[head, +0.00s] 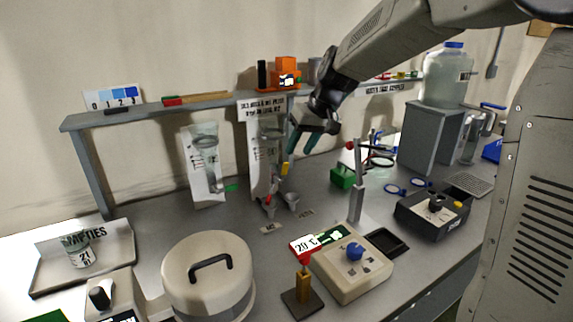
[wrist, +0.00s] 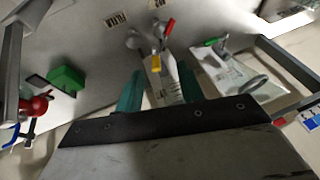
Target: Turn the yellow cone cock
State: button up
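The yellow cone cock (head: 285,168) is a small yellow piece on the glassware in front of the middle white panel (head: 258,150). In the wrist view the yellow cock (wrist: 156,62) lies just beyond the fingertips, near the middle of the gap between them. My gripper (head: 301,146) has teal fingers and is above and slightly right of the cock in the head view. I see no contact with the cock.
A red cock (head: 268,201) sits below the yellow one, near a grey funnel (head: 292,201). A green cock (head: 231,188) is on the left panel's glassware (head: 204,158). A green block (head: 343,177) and a stand (head: 356,195) are to the right. A shelf (head: 150,107) runs behind.

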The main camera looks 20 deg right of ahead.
send_over(287, 163)
jog(key=s+d, duration=0.2)
notch_tip(287, 163, down, 2)
jog(key=x, duration=0.7)
jog(key=shift+w+a, duration=0.1)
grip_shut()
